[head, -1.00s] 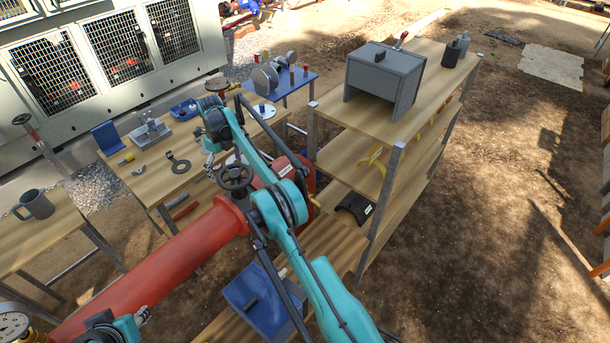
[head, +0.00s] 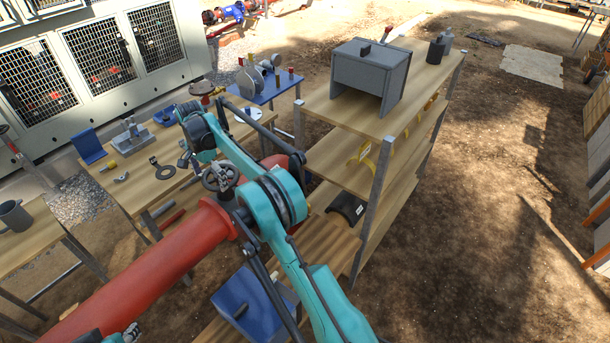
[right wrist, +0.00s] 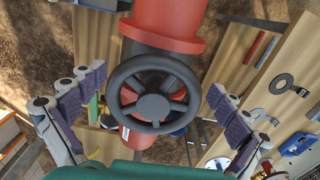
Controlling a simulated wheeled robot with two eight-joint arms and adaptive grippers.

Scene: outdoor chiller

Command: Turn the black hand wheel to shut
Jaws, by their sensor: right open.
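The black hand wheel (head: 220,177) sits on the red pipe (head: 150,258), left of centre in the head view. In the right wrist view the wheel (right wrist: 153,93) fills the middle, with its spokes and hub facing the camera. My right gripper (right wrist: 157,82) is open, one purple-padded finger on each side of the wheel and apart from its rim. In the head view this gripper (head: 204,164) is close to the wheel, partly hidden by my arm. A small part of my left gripper (head: 131,331) shows at the bottom left; its jaws are unclear.
A wooden workbench (head: 128,187) with tools stands behind the pipe. A wooden shelf unit (head: 340,115) with a grey box (head: 368,75) on top stands to the right. A blue box (head: 250,303) is below my right arm. Bare ground lies open at the right.

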